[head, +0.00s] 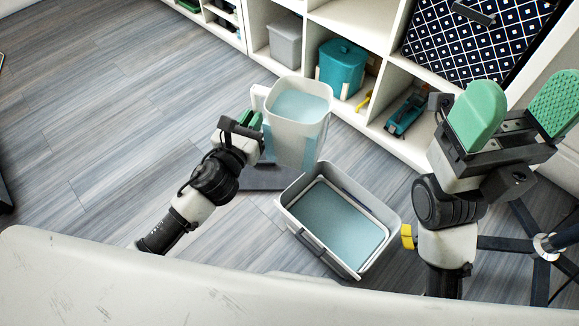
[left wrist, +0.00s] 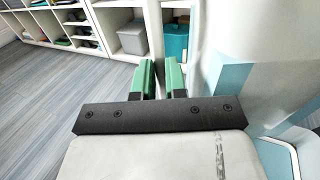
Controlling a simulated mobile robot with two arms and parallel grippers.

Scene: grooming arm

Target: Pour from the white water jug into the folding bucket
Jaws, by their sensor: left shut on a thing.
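The white water jug (head: 292,148) is held upright in the air, with pale blue water showing in its open top. Its handle is on its left side. My left gripper (head: 247,124) is shut on the jug at that side; its green fingers show close together in the left wrist view (left wrist: 161,78), with the jug (left wrist: 240,40) at their right. The grey folding bucket (head: 391,222) stands on the floor below and to the right of the jug, with a flat blue-grey surface inside. My right gripper (head: 517,105) is open and empty, at the right of the bucket.
A white shelf unit (head: 352,43) runs along the back, holding a grey bin (head: 286,42), a teal bin (head: 341,68) and a patterned box (head: 478,45). A dark stand base (head: 510,244) is at the right. The wooden floor (head: 110,110) at left is clear.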

